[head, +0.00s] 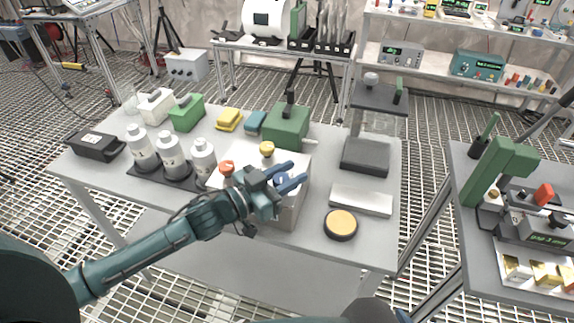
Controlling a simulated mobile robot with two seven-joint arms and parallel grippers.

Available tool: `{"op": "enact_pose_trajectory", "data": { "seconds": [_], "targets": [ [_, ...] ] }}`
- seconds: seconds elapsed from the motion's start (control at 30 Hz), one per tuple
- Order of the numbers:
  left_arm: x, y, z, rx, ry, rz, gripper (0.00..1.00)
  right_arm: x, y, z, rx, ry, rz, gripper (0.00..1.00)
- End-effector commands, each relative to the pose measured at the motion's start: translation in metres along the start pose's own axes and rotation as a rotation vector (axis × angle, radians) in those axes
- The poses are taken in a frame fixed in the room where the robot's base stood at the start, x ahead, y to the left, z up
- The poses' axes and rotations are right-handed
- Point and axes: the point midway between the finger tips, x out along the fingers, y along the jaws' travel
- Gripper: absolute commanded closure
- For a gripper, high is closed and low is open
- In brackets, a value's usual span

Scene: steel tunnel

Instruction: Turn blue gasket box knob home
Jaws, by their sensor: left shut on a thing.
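A pale box (290,212) stands on the grey table, in front of my left arm's end. On its top are an orange-red knob (227,168) at the left and a yellow knob (267,149) at the back. My left gripper (291,180) reaches over the box top from the left, its blue fingers shut around the blue knob (282,182). The fingers hide most of that knob, so I cannot tell its turn angle. My right gripper does not show.
White bottles (168,154) stand in a dark rack left of the box. A green box (287,127) stands behind. A dark-based stand (365,157), a pale bar (361,200) and a round yellow-topped tin (340,224) lie to the right. A second bench (468,262) stands at the far right.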

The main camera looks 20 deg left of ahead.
Motion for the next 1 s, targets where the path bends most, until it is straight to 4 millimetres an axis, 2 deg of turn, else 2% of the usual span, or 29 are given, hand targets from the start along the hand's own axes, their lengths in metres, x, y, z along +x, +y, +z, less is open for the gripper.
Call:
{"op": "enact_pose_trajectory", "data": {
  "seconds": [0.03, 0.3, 0.77, 0.8, 1.0],
  "targets": [
    [0.0006, -0.0023, -0.0045, 0.008, 0.002, 0.021, 0.91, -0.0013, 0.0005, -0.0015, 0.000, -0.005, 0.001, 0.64],
    [0.0009, 0.0000, -0.0031, 0.005, 0.004, 0.099, 0.91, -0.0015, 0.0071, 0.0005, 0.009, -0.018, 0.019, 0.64],
    [0.0011, 0.0016, -0.0019, 0.003, 0.005, 0.114, 0.91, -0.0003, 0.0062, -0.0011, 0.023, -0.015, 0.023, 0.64],
    [0.0011, 0.0016, -0.0019, 0.003, 0.005, 0.114, 0.67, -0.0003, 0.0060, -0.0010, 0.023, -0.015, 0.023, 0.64],
    [0.0008, 0.0021, -0.0012, 0.002, 0.003, 0.114, 0.51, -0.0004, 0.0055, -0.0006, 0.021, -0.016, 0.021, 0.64]
  ]
}}
